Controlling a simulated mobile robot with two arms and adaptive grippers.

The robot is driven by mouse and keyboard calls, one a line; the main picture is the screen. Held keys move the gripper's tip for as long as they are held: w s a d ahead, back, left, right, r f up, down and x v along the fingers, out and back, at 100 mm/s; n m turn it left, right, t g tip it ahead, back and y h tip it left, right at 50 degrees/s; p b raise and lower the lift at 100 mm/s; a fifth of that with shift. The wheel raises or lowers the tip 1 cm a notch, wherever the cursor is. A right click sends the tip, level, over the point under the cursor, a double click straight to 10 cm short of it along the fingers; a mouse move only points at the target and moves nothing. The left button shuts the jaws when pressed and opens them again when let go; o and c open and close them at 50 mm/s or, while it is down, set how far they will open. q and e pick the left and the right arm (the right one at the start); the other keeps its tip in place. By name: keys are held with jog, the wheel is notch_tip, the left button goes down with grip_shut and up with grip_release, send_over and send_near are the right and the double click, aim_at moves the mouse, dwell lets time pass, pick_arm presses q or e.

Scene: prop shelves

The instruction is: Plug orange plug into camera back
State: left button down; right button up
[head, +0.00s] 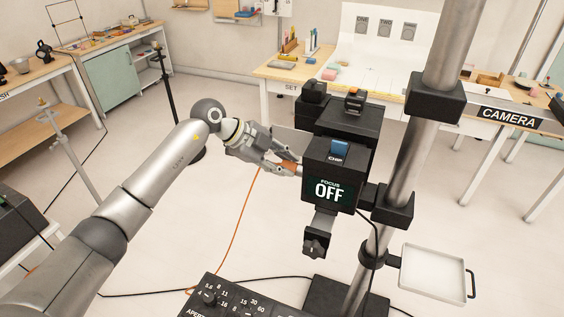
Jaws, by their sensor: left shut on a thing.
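The black camera (343,130) is mounted on a metal column, with a blue part on top of its near box and a screen (330,188) reading "FOCUS OFF". My left gripper (284,163) comes in from the left and is shut on the orange plug (289,166). The plug points at the left side of the camera's near box, very close to it. I cannot tell whether the tip touches or sits inside a socket. An orange cable (247,215) hangs down from the plug to the floor. My right gripper is not in view.
The metal column (399,150) stands right of the camera, with a white tray (433,273) on its lower right. A control panel (240,297) with dials is at the bottom. A table marked SET (292,88) stands behind. Open floor lies at left, with stands and cables.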

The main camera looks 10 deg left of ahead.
pick_arm(q)
jog(key=shift+d, duration=0.15)
jog(key=c, duration=1.1)
grip_release()
jog(key=shift+d, duration=0.15)
jog(key=shift+a+r, duration=0.1)
jog(key=shift+a, duration=0.15)
jog(key=v, duration=1.1)
jog(key=shift+s+a+r, duration=0.15)
jog(key=shift+s+r, duration=0.05)
jog(key=shift+r, duration=0.05)
